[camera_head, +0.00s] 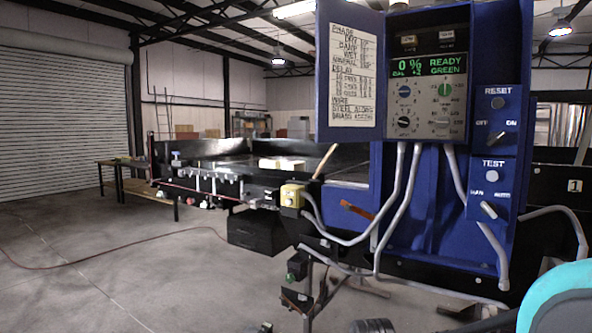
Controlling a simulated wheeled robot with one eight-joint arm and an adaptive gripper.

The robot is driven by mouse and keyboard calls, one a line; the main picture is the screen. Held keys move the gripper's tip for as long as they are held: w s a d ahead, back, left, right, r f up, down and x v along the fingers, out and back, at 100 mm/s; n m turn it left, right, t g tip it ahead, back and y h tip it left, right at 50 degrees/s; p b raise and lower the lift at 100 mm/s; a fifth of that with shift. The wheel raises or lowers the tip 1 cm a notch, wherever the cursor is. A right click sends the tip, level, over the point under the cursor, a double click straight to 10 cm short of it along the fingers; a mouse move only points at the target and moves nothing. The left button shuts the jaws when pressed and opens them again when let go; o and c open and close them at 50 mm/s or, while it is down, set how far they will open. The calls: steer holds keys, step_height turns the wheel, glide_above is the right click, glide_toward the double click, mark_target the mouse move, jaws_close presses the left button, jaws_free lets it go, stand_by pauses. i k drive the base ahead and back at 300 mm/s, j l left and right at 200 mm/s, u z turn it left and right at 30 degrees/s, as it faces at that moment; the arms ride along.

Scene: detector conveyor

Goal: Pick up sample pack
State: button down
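A small cream-coloured block (281,164) lies on the dark conveyor (225,167) left of the middle of the view. It may be the sample pack, but it is too small to tell for sure. My gripper is not in view. A teal and dark rounded part at the lower right corner looks like part of my own arm.
A blue detector cabinet (347,90) with an open door stands close on the right. Grey cables (398,200) hang from it. A yellow control box (292,195) sits at the conveyor's near end. A table (110,165) stands far left. Concrete floor at left is mostly clear.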

mark_target(297, 165)
steer(key=u, duration=0.4)
steer(key=i+l+u, duration=0.1)
steer(key=i+u, duration=0.25)
steer(key=i, duration=0.15)
steer(key=i+l+u, duration=0.35)
steer(key=i, duration=0.2)
steer(key=j, duration=0.1)
